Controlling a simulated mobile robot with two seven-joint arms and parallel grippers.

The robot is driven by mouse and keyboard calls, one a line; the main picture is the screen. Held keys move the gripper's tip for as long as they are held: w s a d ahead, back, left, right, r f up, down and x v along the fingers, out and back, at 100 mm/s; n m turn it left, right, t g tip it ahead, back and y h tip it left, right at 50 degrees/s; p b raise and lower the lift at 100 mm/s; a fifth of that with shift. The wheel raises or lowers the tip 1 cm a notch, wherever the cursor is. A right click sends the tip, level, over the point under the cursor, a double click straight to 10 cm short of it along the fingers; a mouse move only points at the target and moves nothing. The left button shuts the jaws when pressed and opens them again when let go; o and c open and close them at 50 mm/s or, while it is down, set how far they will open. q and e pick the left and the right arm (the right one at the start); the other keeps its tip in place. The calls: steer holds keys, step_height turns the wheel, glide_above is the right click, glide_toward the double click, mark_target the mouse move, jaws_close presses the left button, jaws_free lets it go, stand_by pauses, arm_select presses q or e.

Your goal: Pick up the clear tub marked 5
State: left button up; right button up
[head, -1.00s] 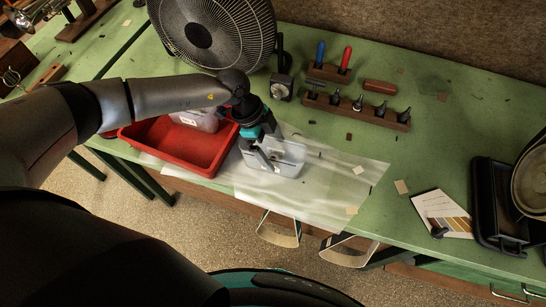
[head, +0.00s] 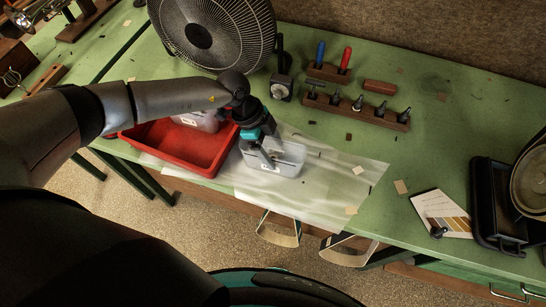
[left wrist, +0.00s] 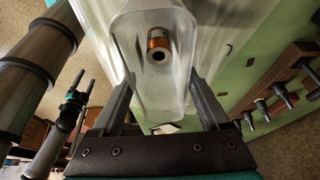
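A clear tub (head: 289,158) stands on the plastic sheet on the green bench, just right of the red tray. I cannot read a number on it. My left gripper (head: 267,155) reaches down over this tub. In the left wrist view the tub (left wrist: 152,95) lies between the two fingers of my left gripper (left wrist: 158,90), which appear to press on its opposite walls. A copper-coloured cylindrical piece (left wrist: 158,47) lies inside. Another clear tub (head: 197,119) with a white label sits in the red tray, partly hidden by my arm.
The red tray (head: 190,160) is close on the left. A fan (head: 205,30) stands behind my left arm. A wooden rack of nozzle-like tools (head: 355,108) and screwdrivers lie behind right. The plastic sheet (head: 325,195) is mostly clear right of the tub.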

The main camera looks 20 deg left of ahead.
arm_select(q)
jaws_close()
stand_by(0.4)
steer(key=shift+r, duration=0.15)
